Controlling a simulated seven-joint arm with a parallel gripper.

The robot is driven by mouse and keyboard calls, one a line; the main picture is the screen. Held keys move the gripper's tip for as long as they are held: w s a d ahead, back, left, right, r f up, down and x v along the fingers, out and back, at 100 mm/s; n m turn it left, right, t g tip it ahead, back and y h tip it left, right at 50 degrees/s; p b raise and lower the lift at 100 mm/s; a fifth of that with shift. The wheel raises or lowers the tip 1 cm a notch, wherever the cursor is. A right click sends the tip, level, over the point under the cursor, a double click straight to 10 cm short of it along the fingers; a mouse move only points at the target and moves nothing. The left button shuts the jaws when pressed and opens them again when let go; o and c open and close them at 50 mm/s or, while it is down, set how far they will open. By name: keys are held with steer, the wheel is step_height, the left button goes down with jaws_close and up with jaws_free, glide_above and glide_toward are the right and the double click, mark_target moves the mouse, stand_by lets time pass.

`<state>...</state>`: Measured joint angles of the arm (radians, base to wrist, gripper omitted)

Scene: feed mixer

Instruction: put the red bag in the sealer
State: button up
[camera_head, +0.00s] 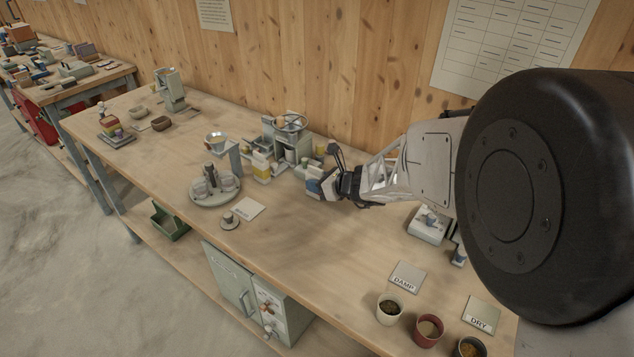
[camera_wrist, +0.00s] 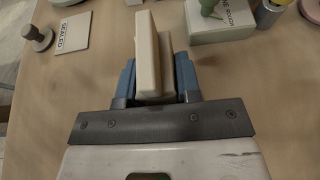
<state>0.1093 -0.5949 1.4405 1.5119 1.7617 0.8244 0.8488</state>
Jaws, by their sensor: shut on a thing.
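My gripper (camera_head: 322,186) is low over the middle of the bench. In the wrist view its blue fingers (camera_wrist: 158,80) are shut around a pale cream, block-like thing (camera_wrist: 146,45). I see no red on it, so I cannot tell whether it is the bag. No red bag shows clearly elsewhere. I cannot say for sure which device is the sealer. A grey device with a handwheel (camera_head: 290,123) stands at the back, left of my gripper. A low whitish device (camera_head: 429,224) sits to the right, partly under my arm.
A card marked SEALED (camera_head: 249,208) lies beside a small round knobbed piece (camera_head: 229,219). A round grey tray (camera_head: 214,198) holds several pots. Cards marked DAMP (camera_head: 406,277) and DRY (camera_head: 482,314) lie near cups at the front right.

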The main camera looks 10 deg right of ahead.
steer(key=shift+f, duration=0.1)
steer(key=o, duration=1)
steer(key=shift+c, duration=0.2)
steer(key=shift+s+d+r, duration=0.35)
steer(key=shift+s+d, duration=0.05)
steer(key=v, duration=1)
steer(key=shift+s+d+r, duration=0.2)
steer(key=shift+s, duration=0.05)
